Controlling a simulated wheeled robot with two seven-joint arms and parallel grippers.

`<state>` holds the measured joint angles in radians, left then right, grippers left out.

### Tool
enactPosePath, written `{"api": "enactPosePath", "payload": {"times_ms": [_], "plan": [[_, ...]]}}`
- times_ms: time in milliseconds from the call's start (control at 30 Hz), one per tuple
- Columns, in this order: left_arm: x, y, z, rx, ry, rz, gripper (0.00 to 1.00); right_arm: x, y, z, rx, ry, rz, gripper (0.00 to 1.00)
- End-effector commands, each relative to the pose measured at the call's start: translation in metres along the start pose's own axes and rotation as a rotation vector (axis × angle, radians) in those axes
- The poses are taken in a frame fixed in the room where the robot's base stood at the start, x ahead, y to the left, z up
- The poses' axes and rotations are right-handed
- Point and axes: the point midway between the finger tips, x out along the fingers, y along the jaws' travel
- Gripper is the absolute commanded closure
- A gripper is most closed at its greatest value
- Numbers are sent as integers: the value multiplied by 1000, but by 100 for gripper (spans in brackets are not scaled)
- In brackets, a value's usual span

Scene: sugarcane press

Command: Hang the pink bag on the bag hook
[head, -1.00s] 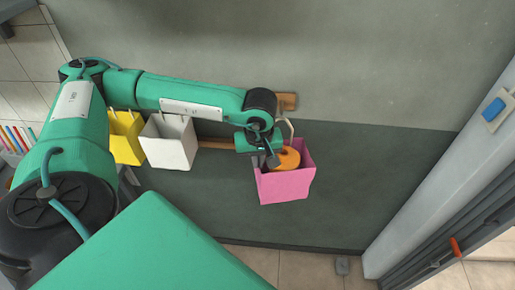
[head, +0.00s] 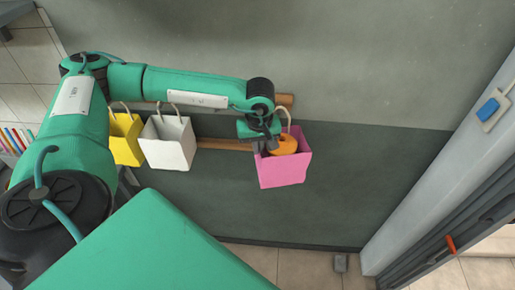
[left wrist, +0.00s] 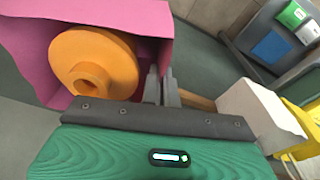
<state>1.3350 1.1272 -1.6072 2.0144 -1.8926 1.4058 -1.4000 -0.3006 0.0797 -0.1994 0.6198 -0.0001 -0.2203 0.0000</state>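The pink bag (head: 284,172) is an open-topped box shape with a pale loop handle (head: 284,113), upright in front of the dark lower wall. An orange ring-shaped piece (head: 284,145) sits in its mouth. My left gripper (head: 265,146) is at the bag's upper left edge. In the left wrist view, the gripper's fingers (left wrist: 162,88) close on the edge of the pink bag (left wrist: 152,22). The handle's top reaches the right end of the upper wooden rail (head: 286,99); no hook shows clearly, and I cannot tell whether they touch. My right gripper is not in view.
A white bag (head: 168,146) and a yellow bag (head: 125,140) hang to the left by their handles. A lower wooden rail (head: 225,145) runs between the white and pink bags. The wall right of the pink bag is clear up to a grey door frame (head: 440,165).

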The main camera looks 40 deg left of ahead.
Motion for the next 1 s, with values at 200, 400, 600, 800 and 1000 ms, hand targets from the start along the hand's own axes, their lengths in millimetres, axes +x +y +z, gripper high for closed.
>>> {"api": "enactPosePath", "payload": {"times_ms": [200, 400, 600, 800, 1000], "plan": [[1, 4, -13, 0, 2, 1, 100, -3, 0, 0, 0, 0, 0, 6], [3, 7, -24, 0, 2, 2, 100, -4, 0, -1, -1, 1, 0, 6], [10, 9, -34, -2, 1, 1, 100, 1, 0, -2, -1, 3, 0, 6], [19, 12, -41, -3, 3, 3, 100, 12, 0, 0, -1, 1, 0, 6], [25, 12, -42, -1, 3, 2, 100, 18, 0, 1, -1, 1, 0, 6]]}}
